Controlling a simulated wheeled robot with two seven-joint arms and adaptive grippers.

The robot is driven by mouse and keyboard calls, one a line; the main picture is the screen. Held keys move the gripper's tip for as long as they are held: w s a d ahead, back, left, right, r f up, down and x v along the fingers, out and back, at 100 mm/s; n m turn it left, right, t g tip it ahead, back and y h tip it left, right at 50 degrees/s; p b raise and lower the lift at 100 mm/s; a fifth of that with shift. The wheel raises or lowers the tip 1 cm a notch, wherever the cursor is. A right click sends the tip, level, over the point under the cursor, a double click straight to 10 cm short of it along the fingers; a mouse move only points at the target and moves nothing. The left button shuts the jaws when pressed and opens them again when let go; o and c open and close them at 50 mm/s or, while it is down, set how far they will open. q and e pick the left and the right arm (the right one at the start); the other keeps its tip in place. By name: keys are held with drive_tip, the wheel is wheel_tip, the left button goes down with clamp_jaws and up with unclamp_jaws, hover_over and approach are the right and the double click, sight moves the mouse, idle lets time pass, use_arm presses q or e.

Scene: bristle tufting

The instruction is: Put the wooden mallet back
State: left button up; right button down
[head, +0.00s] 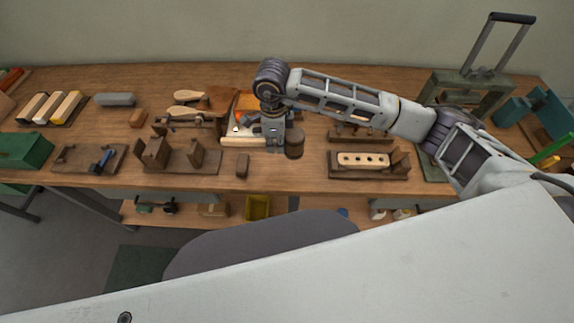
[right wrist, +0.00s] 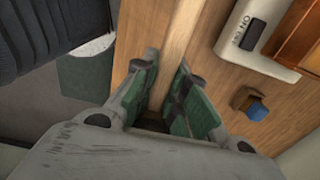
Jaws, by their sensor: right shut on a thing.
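The wooden mallet has a dark, drum-shaped head (head: 294,143) and a pale straight handle (head: 240,141). My right gripper (head: 275,147) is around the handle, just left of the head, above the middle of the bench. In the right wrist view the pale handle (right wrist: 181,35) runs up between the green-padded fingers of my right gripper (right wrist: 168,100), which are shut on it. The mallet head is hidden there by the gripper body. I cannot tell whether the mallet touches the bench. My left gripper is not in view.
A cream switch box (right wrist: 262,38) stands beside the handle, with a small blue-topped wooden piece (right wrist: 252,104) near it. A wooden jig (head: 178,155) stands left, a small brown block (head: 242,165) in front. A drilled pale brush block (head: 363,160) sits in a fixture at right.

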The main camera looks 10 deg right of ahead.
drive_tip(key=shift+f+p, duration=0.3)
drive_tip(key=shift+f, duration=2.6)
drive_tip(key=shift+f, duration=0.1)
drive_tip(key=shift+f, duration=1.75)
drive_tip(key=shift+f, duration=0.15)
drive_tip(key=c, duration=1.4)
unclamp_jaws()
drive_tip(key=shift+c, duration=0.2)
wheel_tip(320, 180, up, 12)
drive_tip(key=shift+r, duration=0.15)
